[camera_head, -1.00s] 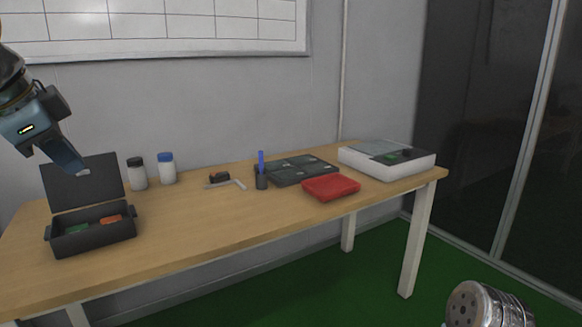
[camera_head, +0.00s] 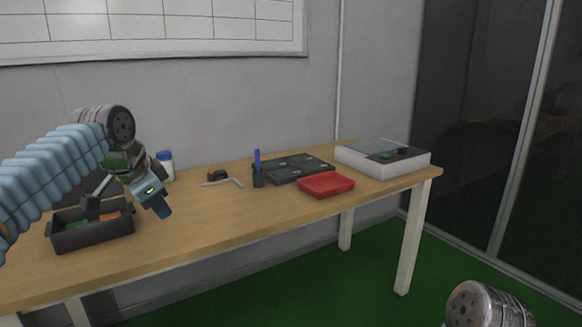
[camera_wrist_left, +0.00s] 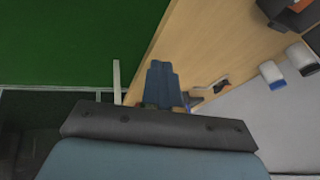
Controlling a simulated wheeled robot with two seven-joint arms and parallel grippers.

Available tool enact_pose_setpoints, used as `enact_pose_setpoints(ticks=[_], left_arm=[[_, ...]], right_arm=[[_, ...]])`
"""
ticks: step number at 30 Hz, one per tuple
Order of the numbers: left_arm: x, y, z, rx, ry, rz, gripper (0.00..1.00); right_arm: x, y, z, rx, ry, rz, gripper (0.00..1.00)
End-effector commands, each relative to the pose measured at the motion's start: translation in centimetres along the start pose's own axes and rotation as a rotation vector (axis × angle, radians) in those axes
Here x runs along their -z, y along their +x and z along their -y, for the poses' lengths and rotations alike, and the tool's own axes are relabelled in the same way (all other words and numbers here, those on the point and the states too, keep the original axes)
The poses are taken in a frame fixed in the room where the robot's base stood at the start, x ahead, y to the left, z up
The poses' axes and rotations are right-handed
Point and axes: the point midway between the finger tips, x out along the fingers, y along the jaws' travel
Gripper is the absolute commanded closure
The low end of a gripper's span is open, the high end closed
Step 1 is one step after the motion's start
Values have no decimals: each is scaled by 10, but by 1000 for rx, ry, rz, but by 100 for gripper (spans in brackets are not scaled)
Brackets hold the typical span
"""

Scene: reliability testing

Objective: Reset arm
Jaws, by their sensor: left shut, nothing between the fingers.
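My left gripper (camera_head: 160,206) is in the head view, above the left part of the wooden table (camera_head: 230,222), just right of the black open box. Its fingers point down and are closed with nothing between them. It also shows in the left wrist view (camera_wrist_left: 162,68), with the tabletop and green floor behind it.
The black box (camera_head: 92,235) holds green and orange items. A blue-capped white bottle (camera_head: 167,172), a blue pen in a dark holder (camera_head: 258,180), a dark flat case (camera_head: 300,168), a red tray (camera_head: 326,191) and a white device (camera_head: 370,166) stand along the table. The front middle is clear.

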Motion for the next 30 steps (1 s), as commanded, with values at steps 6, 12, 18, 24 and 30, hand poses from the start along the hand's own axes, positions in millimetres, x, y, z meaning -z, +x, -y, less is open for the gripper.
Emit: enact_pose_setpoints(ticks=[6,12,18,24,30], left_arm=[[1,159,-44,-118,-115,22,100],[-32,288,-119,-230,-288,47,100],[-97,382,-222,-330,-517,104,100],[-180,422,-335,-392,-781,201,100],[-238,415,-408,-400,-968,285,100]], right_arm=[[0,0,0,0,0,0,100],[0,0,0,0,0,0,100],[0,0,0,0,0,0,100],[0,0,0,0,0,0,100],[0,0,0,0,0,0,100]])
